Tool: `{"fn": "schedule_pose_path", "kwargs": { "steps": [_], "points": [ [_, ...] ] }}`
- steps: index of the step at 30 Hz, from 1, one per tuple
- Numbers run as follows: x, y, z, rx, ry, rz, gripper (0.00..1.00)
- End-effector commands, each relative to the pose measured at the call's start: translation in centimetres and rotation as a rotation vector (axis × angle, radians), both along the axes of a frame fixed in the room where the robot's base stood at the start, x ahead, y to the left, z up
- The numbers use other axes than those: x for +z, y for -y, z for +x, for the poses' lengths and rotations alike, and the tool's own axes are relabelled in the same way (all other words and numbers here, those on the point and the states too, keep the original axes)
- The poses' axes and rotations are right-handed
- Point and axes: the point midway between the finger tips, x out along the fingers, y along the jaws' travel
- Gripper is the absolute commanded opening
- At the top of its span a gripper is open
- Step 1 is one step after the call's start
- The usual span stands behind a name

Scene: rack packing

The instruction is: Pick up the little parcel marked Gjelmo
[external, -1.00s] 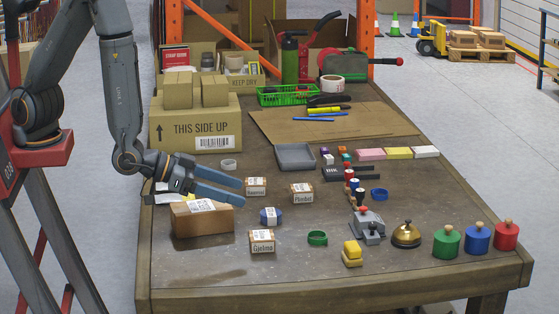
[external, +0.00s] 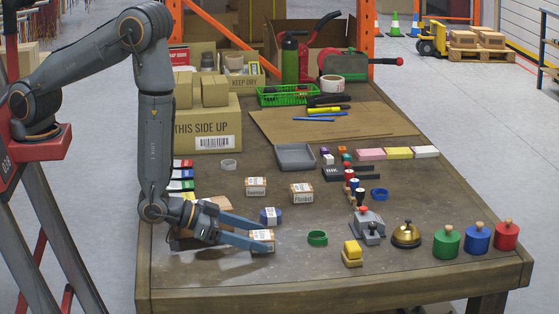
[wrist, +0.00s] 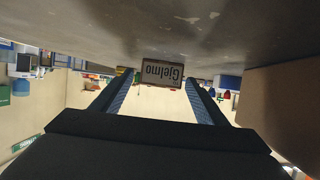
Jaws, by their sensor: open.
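The little parcel marked Gjelmo (external: 263,236) is a small brown box with a white label, standing on the bench near its front left. In the wrist view its label (wrist: 161,72) shows upside down, between the far ends of my fingers. My gripper (external: 264,235) is low over the bench and open, its two blue fingers reaching right around the parcel's sides. One finger passes in front of the parcel and hides part of it. I cannot tell whether either finger touches it.
A larger brown box (external: 190,240) is mostly hidden behind my gripper. Two more small labelled parcels (external: 256,187) (external: 302,193) stand further back. A green ring (external: 317,238) lies to the right, with bare bench between.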

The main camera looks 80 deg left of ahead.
Motion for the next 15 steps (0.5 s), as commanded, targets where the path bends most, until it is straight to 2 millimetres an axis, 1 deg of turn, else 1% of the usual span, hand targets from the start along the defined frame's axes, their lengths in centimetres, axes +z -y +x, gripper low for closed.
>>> {"fn": "schedule_pose_path", "kwargs": {
  "steps": [3, 6, 13, 14, 15],
  "points": [
    [-0.5, -0.1, 1.4, 0.003, -0.001, -0.001, 0.67],
    [-0.8, 0.0, 2.1, 0.000, -0.001, 0.000, 0.67],
    [-0.9, 0.0, 2.2, 0.000, -0.001, 0.000, 0.67],
    [-0.9, 0.0, 2.2, 0.000, -0.001, 0.000, 0.66],
    [-0.9, 0.0, 2.2, 0.000, -0.001, 0.000, 0.59]
  ]
}}
